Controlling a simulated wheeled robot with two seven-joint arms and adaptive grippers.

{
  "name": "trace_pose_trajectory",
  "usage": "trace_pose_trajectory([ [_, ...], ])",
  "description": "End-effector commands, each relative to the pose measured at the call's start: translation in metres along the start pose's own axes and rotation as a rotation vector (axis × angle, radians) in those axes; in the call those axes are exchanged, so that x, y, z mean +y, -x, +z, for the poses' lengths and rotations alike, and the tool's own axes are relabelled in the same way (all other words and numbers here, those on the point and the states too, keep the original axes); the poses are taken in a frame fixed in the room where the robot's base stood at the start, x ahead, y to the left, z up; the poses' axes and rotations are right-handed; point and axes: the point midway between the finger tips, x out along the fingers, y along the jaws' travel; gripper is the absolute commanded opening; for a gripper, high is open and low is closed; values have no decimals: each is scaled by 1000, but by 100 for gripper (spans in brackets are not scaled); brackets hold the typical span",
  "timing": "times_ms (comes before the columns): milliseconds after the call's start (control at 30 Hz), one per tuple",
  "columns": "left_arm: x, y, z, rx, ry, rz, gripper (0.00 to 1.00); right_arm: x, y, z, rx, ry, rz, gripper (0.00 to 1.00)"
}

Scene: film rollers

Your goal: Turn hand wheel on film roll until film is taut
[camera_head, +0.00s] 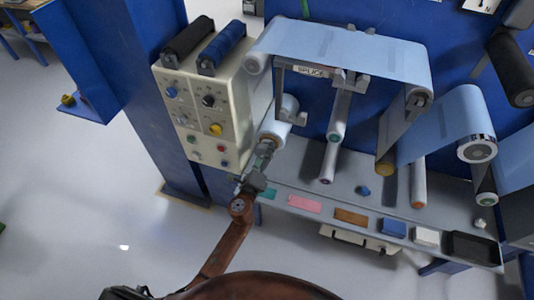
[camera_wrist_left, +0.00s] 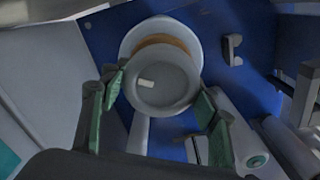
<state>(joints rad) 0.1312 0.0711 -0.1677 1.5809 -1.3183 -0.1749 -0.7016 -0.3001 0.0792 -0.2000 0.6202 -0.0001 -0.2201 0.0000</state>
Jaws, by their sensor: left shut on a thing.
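The hand wheel (camera_wrist_left: 163,85) is a round pale grey disc with a small light label, facing the left wrist camera. My left gripper (camera_wrist_left: 160,92) has one green-padded finger on each side of it and is shut on its rim. In the head view my left gripper (camera_head: 267,147) meets the near end of a pale film roll (camera_head: 284,112) beside the control box; the wheel itself is mostly hidden there. The light blue film (camera_head: 345,52) runs over the upper rollers and around a roll at the right (camera_head: 447,122). My right gripper is not seen.
A beige control box (camera_head: 206,107) with coloured knobs stands just left of the gripper. A grey shelf (camera_head: 345,192) below the rollers carries coloured blocks and a black tray (camera_head: 473,248). The floor at left is clear.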

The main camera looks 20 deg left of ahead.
Motion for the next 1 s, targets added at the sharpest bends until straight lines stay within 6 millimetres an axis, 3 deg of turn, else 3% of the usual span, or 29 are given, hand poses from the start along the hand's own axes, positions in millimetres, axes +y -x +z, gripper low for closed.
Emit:
trace_pose_trajectory([
  [200,0,0,0,0,0,1,32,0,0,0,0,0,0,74],
  [233,0,0,0,0,0,1,58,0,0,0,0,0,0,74],
  [467,0,0,0,0,-1,1,74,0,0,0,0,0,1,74],
  [767,0,1,0,0,-1,1,74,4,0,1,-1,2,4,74],
  [1000,2,32,0,0,1,3,74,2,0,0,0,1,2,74],
])
